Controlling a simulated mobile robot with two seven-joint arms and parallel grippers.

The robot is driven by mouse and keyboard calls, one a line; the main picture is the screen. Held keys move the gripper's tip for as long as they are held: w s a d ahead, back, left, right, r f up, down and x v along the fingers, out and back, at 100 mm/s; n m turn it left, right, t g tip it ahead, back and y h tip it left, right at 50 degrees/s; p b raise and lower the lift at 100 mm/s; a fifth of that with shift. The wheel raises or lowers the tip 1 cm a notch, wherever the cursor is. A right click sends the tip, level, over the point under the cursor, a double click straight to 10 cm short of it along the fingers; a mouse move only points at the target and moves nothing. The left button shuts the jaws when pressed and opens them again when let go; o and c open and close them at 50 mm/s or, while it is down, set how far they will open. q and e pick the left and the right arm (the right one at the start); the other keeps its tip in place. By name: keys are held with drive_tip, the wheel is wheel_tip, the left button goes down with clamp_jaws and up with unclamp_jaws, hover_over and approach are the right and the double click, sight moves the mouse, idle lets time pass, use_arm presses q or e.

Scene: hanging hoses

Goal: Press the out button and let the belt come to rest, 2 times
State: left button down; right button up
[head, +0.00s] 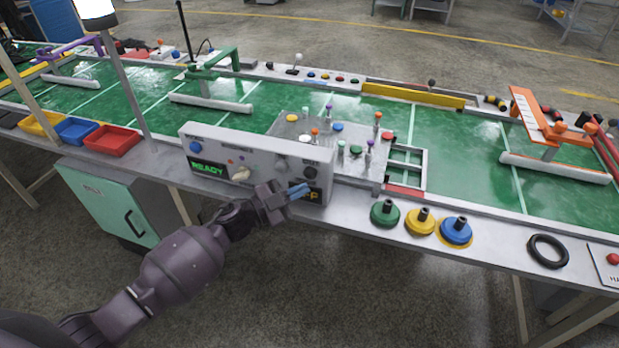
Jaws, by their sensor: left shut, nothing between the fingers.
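A grey control box (222,168) stands at the belt's front edge. Its green display reads READY (208,167). It has a blue button (195,147) at its left, a pale knob (241,174) in the middle and a dark round button (310,173) at its right. I cannot read the labels well enough to tell which is the out button. My left gripper (300,190) is shut and empty in front of the box's right part, partly covering an orange display (314,196). I cannot tell if it touches the box. The green belt (455,148) runs behind. My right gripper is not in view.
A plate with several coloured pegs (290,127) lies on the belt behind the box. Green, yellow and blue round pieces (420,222) and a black ring (547,251) are on the front ledge. A grey post (128,90) rises left, near coloured bins (112,140).

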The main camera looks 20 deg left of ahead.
sight(310, 174)
use_arm(q)
drive_tip(key=shift+w, duration=0.65)
idle(0.4)
idle(0.8)
drive_tip(key=shift+w, duration=0.1)
idle(0.4)
drive_tip(key=shift+w, duration=0.1)
drive_tip(key=shift+w, duration=0.25)
drive_tip(key=shift+w, duration=0.1)
idle(0.4)
